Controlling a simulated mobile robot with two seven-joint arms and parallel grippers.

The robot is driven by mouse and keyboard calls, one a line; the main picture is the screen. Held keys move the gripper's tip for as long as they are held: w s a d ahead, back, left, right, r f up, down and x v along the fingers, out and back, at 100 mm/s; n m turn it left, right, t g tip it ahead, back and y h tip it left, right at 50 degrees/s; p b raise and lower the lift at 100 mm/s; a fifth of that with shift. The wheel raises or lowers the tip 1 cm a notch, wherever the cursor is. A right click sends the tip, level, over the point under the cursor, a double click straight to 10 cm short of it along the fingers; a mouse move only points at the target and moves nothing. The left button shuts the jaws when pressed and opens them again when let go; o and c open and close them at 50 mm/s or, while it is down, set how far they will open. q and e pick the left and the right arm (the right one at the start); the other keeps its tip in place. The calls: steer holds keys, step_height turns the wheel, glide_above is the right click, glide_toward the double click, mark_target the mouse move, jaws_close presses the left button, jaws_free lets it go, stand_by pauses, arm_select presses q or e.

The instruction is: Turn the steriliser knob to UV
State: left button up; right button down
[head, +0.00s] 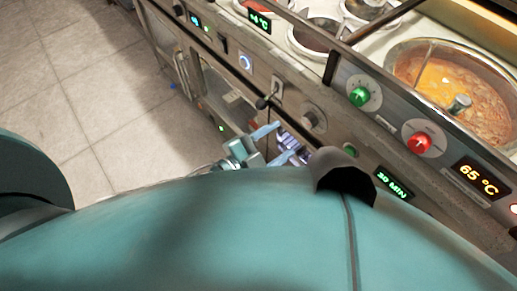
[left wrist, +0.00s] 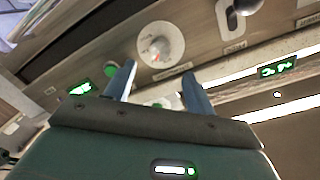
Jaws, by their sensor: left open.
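A round knob on a pale dial plate (left wrist: 158,42) with a small red mark sits on the metal front panel in the left wrist view. It appears to be the grey knob (head: 312,121) in the head view; its lettering is too small to read. My left gripper (head: 287,139) is open and empty in front of the panel, just left of and below the knob. In the left wrist view the two blue fingers (left wrist: 159,73) stand apart, with the dial just beyond their tips and between them. No contact with the knob shows. My right gripper is not in view.
A black-tipped lever (head: 263,102) sticks out left of the knob. A green button (head: 350,150) and a green-lit display (head: 394,183) lie to its right. A green knob (head: 360,96), a red knob (head: 420,143) and a soup well (head: 450,85) are above. The tiled floor (head: 90,100) is clear.

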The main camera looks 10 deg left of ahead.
arm_select(q)
steer(key=v, duration=0.5)
steer(key=shift+s+a, duration=0.25)
steer(key=shift+s, duration=0.05)
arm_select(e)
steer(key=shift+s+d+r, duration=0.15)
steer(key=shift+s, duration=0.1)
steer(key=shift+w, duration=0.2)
arm_select(q)
steer(key=s+a+r+n+g+y+p, duration=0.3)
steer(key=r+n+y+p, duration=0.4)
steer(key=n+p, duration=0.5)
step_height(320, 180, up, 2)
steer(key=s+a+p, duration=0.1)
steer(key=a+p, duration=0.1)
steer(key=p, duration=0.5)
steer(key=shift+a, duration=0.4)
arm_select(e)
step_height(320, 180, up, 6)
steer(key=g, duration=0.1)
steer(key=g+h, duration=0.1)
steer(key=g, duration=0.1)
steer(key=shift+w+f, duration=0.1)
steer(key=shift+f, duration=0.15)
arm_select(q)
steer(key=shift+f+p, duration=0.1)
steer(key=shift+p, duration=0.2)
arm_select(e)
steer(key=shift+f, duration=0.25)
